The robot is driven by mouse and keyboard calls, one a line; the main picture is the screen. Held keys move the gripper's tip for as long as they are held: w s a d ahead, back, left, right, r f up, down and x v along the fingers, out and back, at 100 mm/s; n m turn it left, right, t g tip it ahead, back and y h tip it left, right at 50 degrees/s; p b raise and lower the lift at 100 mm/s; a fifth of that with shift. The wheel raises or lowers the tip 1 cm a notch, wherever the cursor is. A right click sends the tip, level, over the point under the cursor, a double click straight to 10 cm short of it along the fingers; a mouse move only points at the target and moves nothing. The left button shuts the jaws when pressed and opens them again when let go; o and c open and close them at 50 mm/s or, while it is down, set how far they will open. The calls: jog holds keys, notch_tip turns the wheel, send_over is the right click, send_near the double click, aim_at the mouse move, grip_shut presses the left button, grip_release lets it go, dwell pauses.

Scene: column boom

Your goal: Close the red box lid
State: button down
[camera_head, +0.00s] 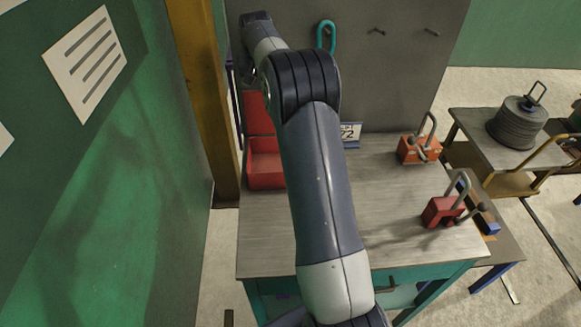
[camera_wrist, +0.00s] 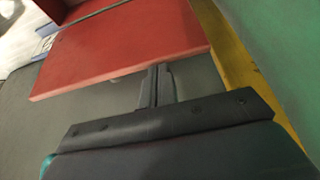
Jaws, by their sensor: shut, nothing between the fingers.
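The red box (camera_head: 266,170) stands on the workbench near its back left, against the grey panel. Its lid (camera_head: 257,113) is open and stands raised at the back of the box. My arm hides the right part of both. In the wrist view the lid (camera_wrist: 125,42) fills the upper middle as a flat red plate, and a bit of red at the top left looks like part of the box. My gripper (camera_wrist: 161,70) is shut and empty, its fingertips close to the lid's near edge. I cannot tell whether they touch it. The head view does not show the fingers.
Two red padlock-like blocks (camera_head: 418,149) (camera_head: 443,211) stand on the right of the workbench (camera_head: 385,190). A numbered sign (camera_head: 350,132) is behind my arm. A yellow post (camera_head: 203,90) rises left of the box. A teal hook (camera_head: 326,36) hangs on the grey panel (camera_head: 395,80).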

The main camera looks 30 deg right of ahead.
jog(key=s+a+f+b, duration=0.1)
jog(key=s+a+b, duration=0.1)
jog(key=s+b, duration=0.3)
jog(key=shift+s+f, duration=0.3)
jog(key=shift+f, duration=0.1)
dwell(1.0)
jog(key=shift+a, duration=0.15)
notch_tip(320, 180, up, 6)
jog(key=p, duration=0.6)
jog(key=shift+w+r, duration=0.15)
jog(key=shift+r, duration=0.1)
jog(key=shift+f, duration=0.1)
dwell(1.0)
